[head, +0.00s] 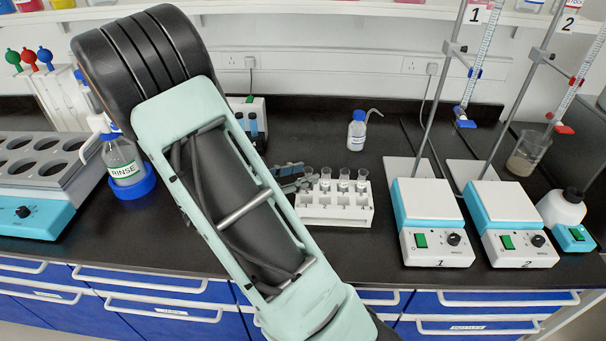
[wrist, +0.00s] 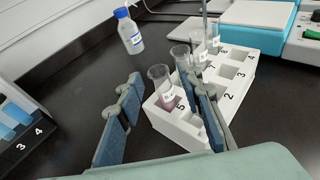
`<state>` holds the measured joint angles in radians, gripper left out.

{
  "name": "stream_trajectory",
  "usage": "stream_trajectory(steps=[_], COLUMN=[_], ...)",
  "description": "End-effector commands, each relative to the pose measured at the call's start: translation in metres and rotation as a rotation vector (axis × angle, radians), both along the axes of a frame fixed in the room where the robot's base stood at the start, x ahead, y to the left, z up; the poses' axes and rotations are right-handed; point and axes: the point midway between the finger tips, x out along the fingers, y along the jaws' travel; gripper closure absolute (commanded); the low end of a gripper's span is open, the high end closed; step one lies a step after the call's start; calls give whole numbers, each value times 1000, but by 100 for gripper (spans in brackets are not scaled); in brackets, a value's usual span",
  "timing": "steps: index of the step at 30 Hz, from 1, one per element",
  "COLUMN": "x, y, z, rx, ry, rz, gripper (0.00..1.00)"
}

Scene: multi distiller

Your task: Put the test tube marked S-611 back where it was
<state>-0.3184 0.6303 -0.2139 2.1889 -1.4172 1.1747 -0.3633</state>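A white rack (head: 340,214) with numbered slots holds several clear tubes in its back row. In the wrist view, the rack (wrist: 187,130) has its nearest tube (wrist: 166,90) upright by the number 5, with pinkish liquid and a white label. The labels are too small to read, so I cannot tell which tube is S-611. My gripper (wrist: 162,82) is open, its fingers apart on either side of that nearest tube in the picture; I see no contact. In the head view, my gripper (head: 290,178) is at the rack's left end, partly hiding it.
A second rack (wrist: 20,145) with blue tubes is at the left. A wash bottle (head: 356,131) stands behind the white rack. Two stirrer plates (head: 428,205) (head: 510,207) with burette stands are at the right. The counter in front of the white rack is clear.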

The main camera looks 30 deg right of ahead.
Motion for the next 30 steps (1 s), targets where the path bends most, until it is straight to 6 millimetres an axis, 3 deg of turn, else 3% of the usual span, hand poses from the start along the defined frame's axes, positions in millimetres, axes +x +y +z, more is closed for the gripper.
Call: stream_trajectory(steps=[9, 15, 21, 30], x=[-8, -12, -15, -15], y=[66, 96, 107, 108], z=[19, 29, 33, 33], rx=[3, 2, 2, 2], ry=[-2, -1, 1, 1], rz=[7, 4, 2, 2], gripper=[66, 66, 66, 66])
